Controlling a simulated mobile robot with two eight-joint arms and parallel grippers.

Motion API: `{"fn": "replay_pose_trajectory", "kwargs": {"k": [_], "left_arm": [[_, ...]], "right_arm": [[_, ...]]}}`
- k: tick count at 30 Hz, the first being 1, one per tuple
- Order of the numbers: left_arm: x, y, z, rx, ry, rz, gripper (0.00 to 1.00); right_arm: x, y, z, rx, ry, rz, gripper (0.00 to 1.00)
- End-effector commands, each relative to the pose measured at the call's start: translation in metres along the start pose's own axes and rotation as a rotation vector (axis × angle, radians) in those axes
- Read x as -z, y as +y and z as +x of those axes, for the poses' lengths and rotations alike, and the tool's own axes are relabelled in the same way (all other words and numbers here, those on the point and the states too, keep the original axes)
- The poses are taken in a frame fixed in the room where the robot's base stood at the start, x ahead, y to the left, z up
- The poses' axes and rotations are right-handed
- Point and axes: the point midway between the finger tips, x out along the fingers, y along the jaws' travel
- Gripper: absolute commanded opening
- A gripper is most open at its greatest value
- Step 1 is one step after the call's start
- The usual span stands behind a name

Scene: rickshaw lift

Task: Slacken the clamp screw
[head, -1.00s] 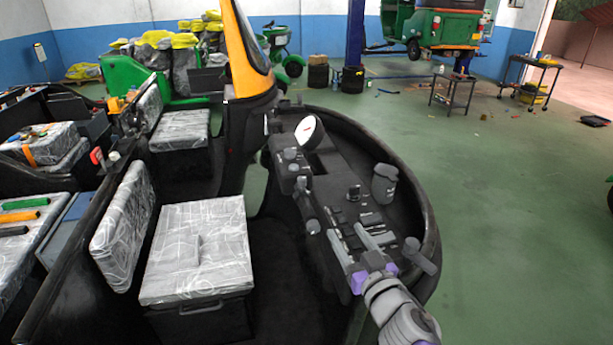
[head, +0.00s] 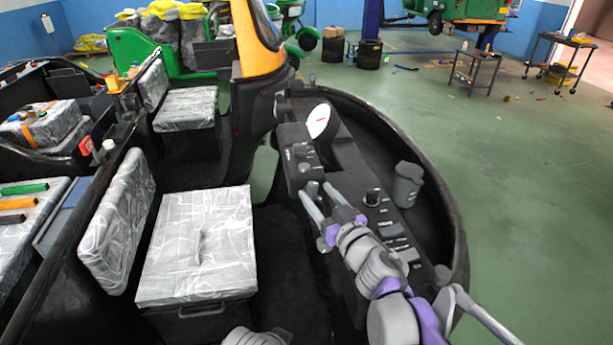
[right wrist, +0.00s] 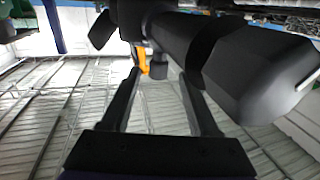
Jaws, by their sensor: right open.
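In the right wrist view a small dark knob (right wrist: 158,66), possibly the clamp screw, hangs under a dark cylindrical shaft (right wrist: 178,38). My right gripper (right wrist: 160,82) is open, its two dark fingers reaching up on either side of the knob with gaps visible. I cannot tell how far the knob lies between them in depth. In the head view my right gripper (head: 313,189) shows its two parallel grey fingers apart, just below a dark control block (head: 298,158) on the dashboard. The clamp screw cannot be made out there. My left gripper is not in view.
A white round gauge (head: 318,121) stands beyond the block. A wrapped seat (head: 198,242) is at left. A thick grey faceted grip (right wrist: 262,70) fills the wrist view's right side.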

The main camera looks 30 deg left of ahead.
Motion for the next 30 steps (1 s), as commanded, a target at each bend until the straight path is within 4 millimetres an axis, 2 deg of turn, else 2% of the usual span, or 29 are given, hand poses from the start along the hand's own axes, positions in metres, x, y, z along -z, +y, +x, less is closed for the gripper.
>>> {"fn": "replay_pose_trajectory", "kwargs": {"k": [3, 9, 14, 22, 23, 30], "left_arm": [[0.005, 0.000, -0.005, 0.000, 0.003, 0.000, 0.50], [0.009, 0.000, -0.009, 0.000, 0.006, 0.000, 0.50], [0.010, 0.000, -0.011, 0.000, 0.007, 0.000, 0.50], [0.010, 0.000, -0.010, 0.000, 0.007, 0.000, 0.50], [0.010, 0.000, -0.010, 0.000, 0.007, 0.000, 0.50], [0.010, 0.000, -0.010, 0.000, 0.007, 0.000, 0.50]], "right_arm": [[0.002, 0.000, 0.025, 0.002, 0.001, -0.001, 0.61], [0.002, 0.000, 0.054, 0.001, 0.001, -0.002, 0.61], [0.001, 0.000, 0.063, 0.000, 0.000, -0.002, 0.61], [0.000, 0.000, 0.064, -0.001, 0.000, -0.001, 0.61], [0.000, 0.000, 0.064, 0.000, 0.000, -0.001, 0.58], [0.000, 0.000, 0.064, 0.000, 0.000, -0.001, 0.15]]}}
